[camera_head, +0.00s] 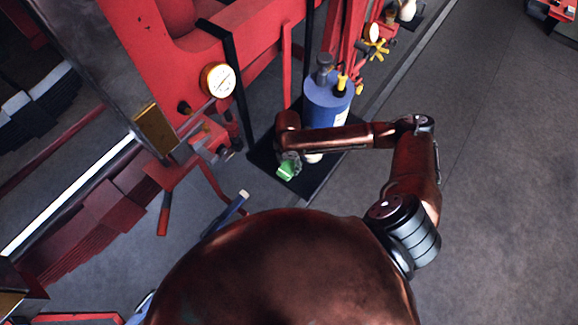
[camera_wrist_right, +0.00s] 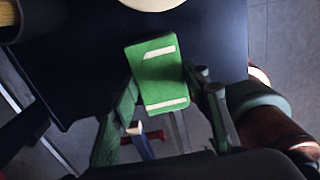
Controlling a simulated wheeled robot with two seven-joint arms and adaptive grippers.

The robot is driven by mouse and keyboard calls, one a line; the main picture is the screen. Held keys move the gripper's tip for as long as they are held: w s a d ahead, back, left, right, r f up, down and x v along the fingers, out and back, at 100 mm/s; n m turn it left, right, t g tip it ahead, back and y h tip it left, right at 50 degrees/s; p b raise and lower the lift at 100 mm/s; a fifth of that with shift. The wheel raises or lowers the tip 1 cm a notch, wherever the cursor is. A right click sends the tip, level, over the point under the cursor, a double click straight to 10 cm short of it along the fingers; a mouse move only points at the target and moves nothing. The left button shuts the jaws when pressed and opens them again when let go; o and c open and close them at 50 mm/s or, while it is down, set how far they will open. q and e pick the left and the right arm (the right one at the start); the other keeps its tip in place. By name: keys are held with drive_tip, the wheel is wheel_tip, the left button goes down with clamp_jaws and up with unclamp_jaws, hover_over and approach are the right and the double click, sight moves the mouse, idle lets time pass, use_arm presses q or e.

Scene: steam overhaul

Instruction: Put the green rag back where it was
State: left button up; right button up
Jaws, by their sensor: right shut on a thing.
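The green rag (camera_head: 286,172) shows in the head view at the tip of my right arm, over the dark platform (camera_head: 322,178). In the right wrist view the rag (camera_wrist_right: 158,72) looks like a flat green block with two pale stripes. My right gripper (camera_head: 289,160) is shut on it, with a finger on each side in the wrist view (camera_wrist_right: 165,103). Whether the rag touches the platform I cannot tell. My left gripper is not in view.
A blue cylinder (camera_head: 326,104) stands on the platform behind my right forearm. A red machine frame with a white gauge (camera_head: 218,80) rises at the left. A pale round thing (camera_wrist_right: 152,3) is at the wrist view's top edge. Grey floor (camera_head: 500,190) is clear at right.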

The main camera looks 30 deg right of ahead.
sight(289, 166)
drive_tip(key=shift+f, duration=0.75)
drive_tip(key=o, duration=1)
wheel_tip(289, 166, up, 12)
drive_tip(key=shift+r+b, duration=0.1)
drive_tip(key=shift+b, duration=0.25)
